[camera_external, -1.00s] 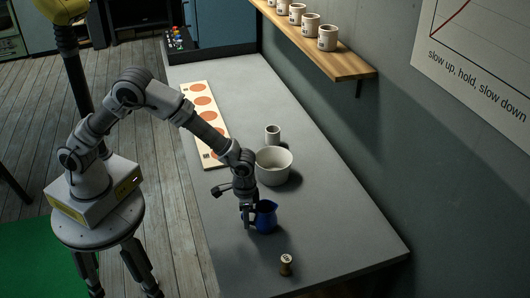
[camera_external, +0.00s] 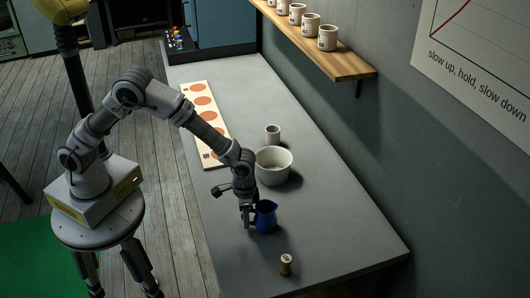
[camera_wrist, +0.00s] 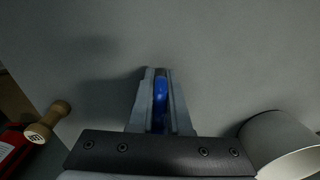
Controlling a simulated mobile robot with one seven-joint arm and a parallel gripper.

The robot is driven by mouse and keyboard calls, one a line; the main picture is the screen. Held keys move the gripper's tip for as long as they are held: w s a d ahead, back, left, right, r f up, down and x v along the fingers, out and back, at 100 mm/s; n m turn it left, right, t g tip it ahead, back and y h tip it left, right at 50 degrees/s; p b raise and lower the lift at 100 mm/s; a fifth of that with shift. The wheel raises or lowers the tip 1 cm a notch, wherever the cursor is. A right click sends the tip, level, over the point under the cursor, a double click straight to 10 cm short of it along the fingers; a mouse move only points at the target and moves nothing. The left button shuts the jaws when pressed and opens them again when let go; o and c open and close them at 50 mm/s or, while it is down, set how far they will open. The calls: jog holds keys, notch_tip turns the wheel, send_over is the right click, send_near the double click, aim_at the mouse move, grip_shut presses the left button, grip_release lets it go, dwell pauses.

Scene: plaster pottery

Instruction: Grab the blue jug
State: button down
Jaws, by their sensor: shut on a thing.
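The blue jug (camera_external: 266,217) stands upright on the grey table, near its front end. My gripper (camera_external: 249,219) reaches down at the left side of the jug and is shut on it. In the wrist view, my gripper's fingers (camera_wrist: 160,112) have a narrow blue part of the jug (camera_wrist: 160,95) between them, which looks like its handle. The rest of the jug is hidden in the wrist view. I cannot tell whether the jug's base is touching the table or slightly above it.
A white bowl (camera_external: 274,166) and a white cup (camera_external: 272,135) stand behind the jug. A small wooden stamp (camera_external: 286,264) stands in front; it also shows in the wrist view (camera_wrist: 48,122). A board with orange discs (camera_external: 204,122) lies at the back left. The table right of the jug is clear.

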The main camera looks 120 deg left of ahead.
jog(key=shift+r, duration=0.2)
jog(key=shift+r, duration=1.9)
jog(key=s+d+r, duration=0.2)
jog(key=d+r, duration=0.4)
jog(key=d, duration=0.5)
jog(key=shift+s+r+p, duration=0.3)
jog(key=shift+r+p, duration=0.1)
jog(key=shift+p, duration=0.05)
jog(key=shift+d, duration=0.2)
